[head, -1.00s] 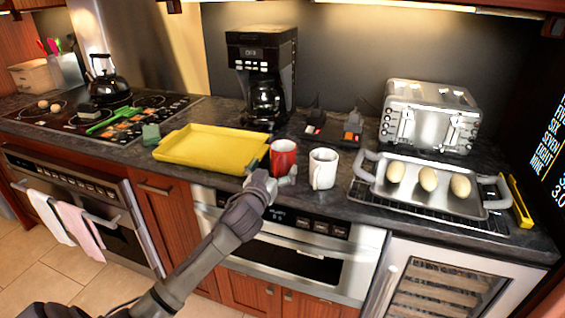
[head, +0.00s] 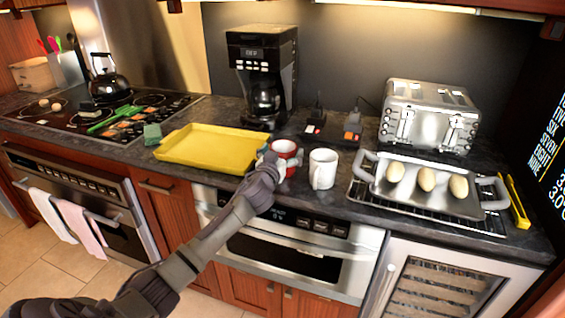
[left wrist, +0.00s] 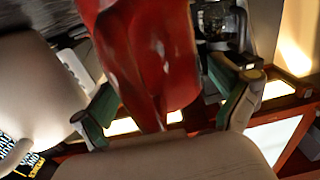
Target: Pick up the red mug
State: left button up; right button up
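The red mug (head: 285,146) stands on the dark counter between the yellow tray and the white mug. My left gripper (head: 276,163) is at the mug, with its fingers around it and hiding much of its lower part. In the left wrist view the red mug (left wrist: 160,50) fills the space between the two green-padded fingertips of my left gripper (left wrist: 165,100). The fingers are spread, and a gap shows between the mug and the right-hand finger. My right gripper is not in view.
The white mug (head: 323,168) stands close to the right. The yellow tray (head: 208,146) is close to the left. A coffee maker (head: 262,75) stands behind.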

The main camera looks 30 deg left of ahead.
pick_arm(q)
jog(key=c, duration=1.3)
jog(key=shift+r, duration=0.1)
